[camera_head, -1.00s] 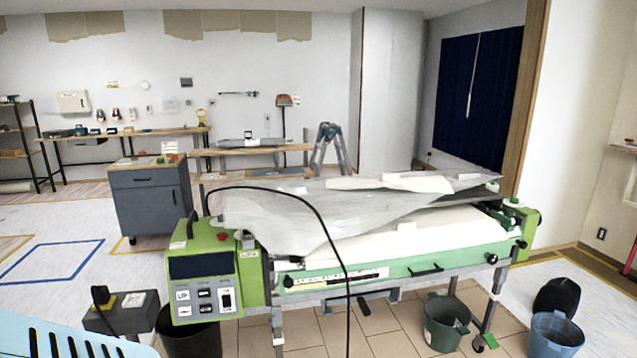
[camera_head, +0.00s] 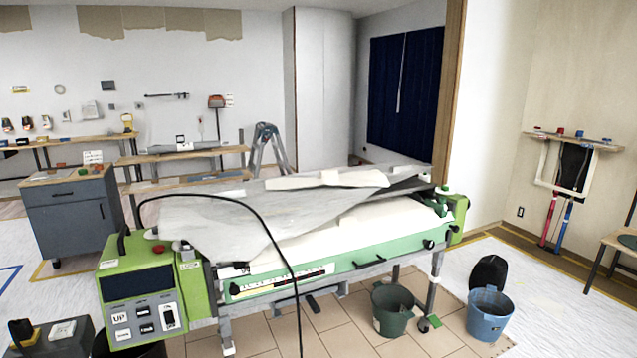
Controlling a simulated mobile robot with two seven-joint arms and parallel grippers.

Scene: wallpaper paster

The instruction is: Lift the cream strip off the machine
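The green wallpaper pasting machine (camera_head: 275,291) stands in the middle of the view, with its control box (camera_head: 143,295) at the left end. A cream strip (camera_head: 330,180) lies folded on top of a translucent grey sheet (camera_head: 215,222) at the machine's upper back. More cream material (camera_head: 335,232) shows on the machine bed below the sheet; I cannot tell whether it belongs to the same strip. A black cable arcs in front of the machine. Neither of my grippers is in view.
A dark green bucket (camera_head: 393,309) and a blue bucket (camera_head: 488,314) stand on the floor at the machine's right front. A grey cabinet (camera_head: 70,217) stands behind left, and a stepladder (camera_head: 268,150) behind. Floor to the right is partly clear.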

